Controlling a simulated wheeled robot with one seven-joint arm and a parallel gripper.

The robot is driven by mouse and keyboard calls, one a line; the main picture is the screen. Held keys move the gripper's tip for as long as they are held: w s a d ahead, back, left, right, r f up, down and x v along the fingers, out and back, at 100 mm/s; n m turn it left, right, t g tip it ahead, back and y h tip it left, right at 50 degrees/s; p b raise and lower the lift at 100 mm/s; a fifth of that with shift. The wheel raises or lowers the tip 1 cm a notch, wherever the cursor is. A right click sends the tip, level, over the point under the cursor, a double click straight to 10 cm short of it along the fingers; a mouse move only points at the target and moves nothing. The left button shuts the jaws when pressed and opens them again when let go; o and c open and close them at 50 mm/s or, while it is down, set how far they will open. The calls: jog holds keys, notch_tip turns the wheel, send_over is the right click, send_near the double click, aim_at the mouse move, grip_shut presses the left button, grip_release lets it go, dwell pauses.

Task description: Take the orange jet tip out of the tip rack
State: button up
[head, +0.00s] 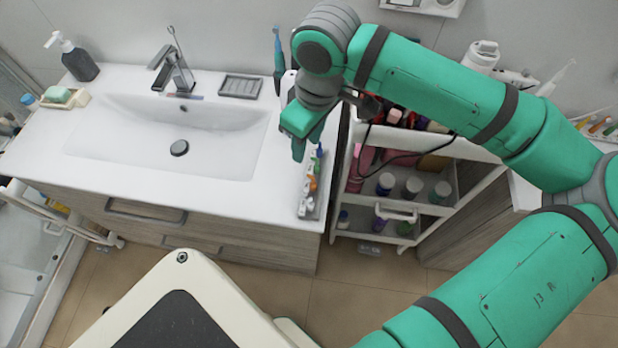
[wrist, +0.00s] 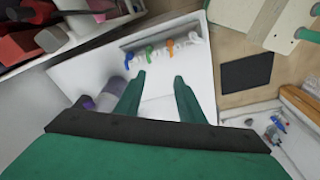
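The tip rack (head: 304,208) is a narrow grey strip along the right end of the white washbasin counter. It holds several coloured tips in a row. In the wrist view the orange jet tip (wrist: 168,45) stands in the rack between a green tip (wrist: 149,52) and white ones. In the head view the orange tip (head: 313,183) shows small in the rack. My gripper (wrist: 160,76) is open and empty, its two green fingers pointing toward the rack, apart from it. In the head view my gripper (head: 307,148) hangs above the counter beyond the rack's far end.
A blue tip (wrist: 128,59) stands beside the green one. A white cart (head: 400,215) with bottles stands just right of the counter. An upright purple-and-white bottle (wrist: 107,95) is left of my fingers. The basin (head: 220,135) lies left of the rack.

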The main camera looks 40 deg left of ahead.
aim_at(313, 177)
jog(key=shift+h, duration=0.8)
jog(key=d+f, duration=0.2)
jog(key=f, duration=0.1)
jog(key=s+f, duration=0.1)
jog(key=f, duration=0.1)
jog(key=shift+d+f, duration=0.2)
jog(key=shift+d, duration=0.2)
jog(key=shift+s+f, duration=0.2)
jog(key=shift+f, duration=2.9)
jog(key=shift+c, duration=0.5)
grip_shut()
